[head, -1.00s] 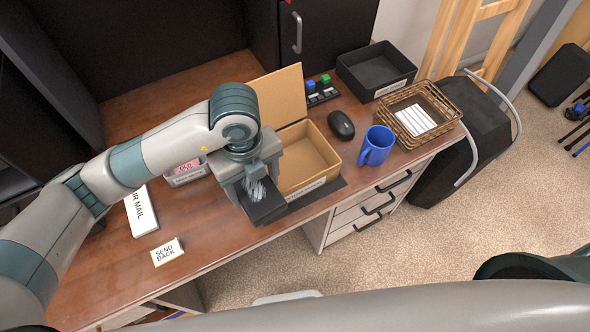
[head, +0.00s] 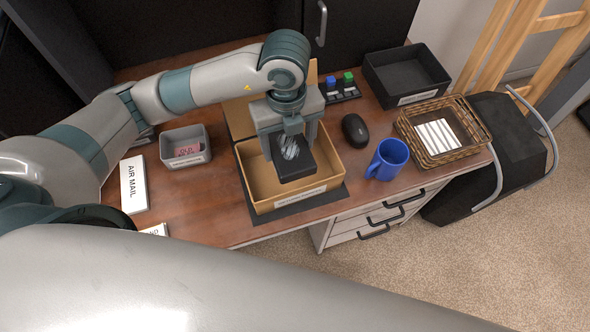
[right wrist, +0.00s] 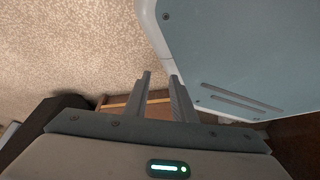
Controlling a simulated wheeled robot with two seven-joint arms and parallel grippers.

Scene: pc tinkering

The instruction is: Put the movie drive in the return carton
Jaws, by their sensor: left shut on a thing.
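The movie drive (head: 298,166), a flat black block with a pale streaked picture on its top, is held by my left gripper (head: 290,142). It hangs over the return carton (head: 262,199), an open tan cardboard box with a white label on its front wall. The drive appears over the carton's right half; I cannot tell its exact height relative to the rim. The carton's raised flap is partly hidden behind my left arm. My right gripper (right wrist: 160,80) shows in the right wrist view with its fingers apart and nothing between them, over carpet and the desk edge.
A grey bin (head: 186,147) and an AIR MAIL box (head: 133,184) stand left of the carton. A black mouse (head: 355,130), a blue mug (head: 387,159), a wicker basket (head: 443,131) and a black tray (head: 406,74) stand to the right.

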